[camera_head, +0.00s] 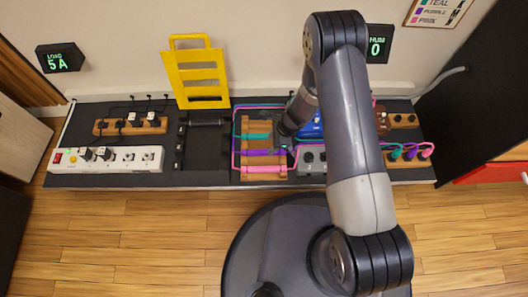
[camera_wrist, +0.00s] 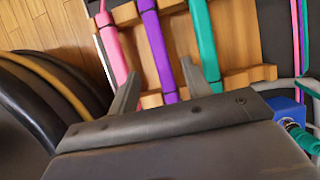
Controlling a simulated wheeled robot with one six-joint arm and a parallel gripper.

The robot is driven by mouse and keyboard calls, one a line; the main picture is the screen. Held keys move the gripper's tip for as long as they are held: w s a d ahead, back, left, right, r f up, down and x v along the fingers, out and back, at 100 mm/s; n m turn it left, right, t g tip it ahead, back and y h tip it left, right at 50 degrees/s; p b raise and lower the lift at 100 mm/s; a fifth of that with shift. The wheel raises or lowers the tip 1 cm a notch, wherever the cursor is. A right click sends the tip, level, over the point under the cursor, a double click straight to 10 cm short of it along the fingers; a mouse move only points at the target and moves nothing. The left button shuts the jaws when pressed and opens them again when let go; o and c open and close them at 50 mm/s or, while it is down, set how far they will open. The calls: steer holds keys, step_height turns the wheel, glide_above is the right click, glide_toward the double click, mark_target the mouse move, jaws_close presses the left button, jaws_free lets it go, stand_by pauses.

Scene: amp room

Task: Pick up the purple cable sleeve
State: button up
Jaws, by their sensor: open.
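The purple cable sleeve (camera_head: 258,153) lies across a wooden rack, between the teal sleeve (camera_head: 256,136) and the pink sleeve (camera_head: 264,169). In the wrist view the purple sleeve (camera_wrist: 156,45) runs down the picture between the two fingers of my gripper (camera_wrist: 160,72). The fingers are apart, with nothing held. The left finger is close to the pink sleeve (camera_wrist: 111,45) and the right finger overlaps the teal sleeve (camera_wrist: 203,40). The gripper body hides the sleeve's near end. I cannot tell whether the fingers reach down around the sleeve or stay above it.
The wooden rack (camera_wrist: 255,75) sits on a dark bench. A blue box (camera_head: 312,126) and a grey socket box (camera_head: 311,159) stand right of it. A yellow frame (camera_head: 197,74) stands at the back left, and a white power strip (camera_head: 125,159) lies far left.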

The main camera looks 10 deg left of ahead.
mark_target(264, 151)
steer(key=b+x, duration=0.3)
steer(key=x, duration=0.3)
steer(key=shift+a+f, duration=0.15)
steer(key=shift+c, duration=0.5)
steer(key=shift+s, duration=0.1)
jaws_close()
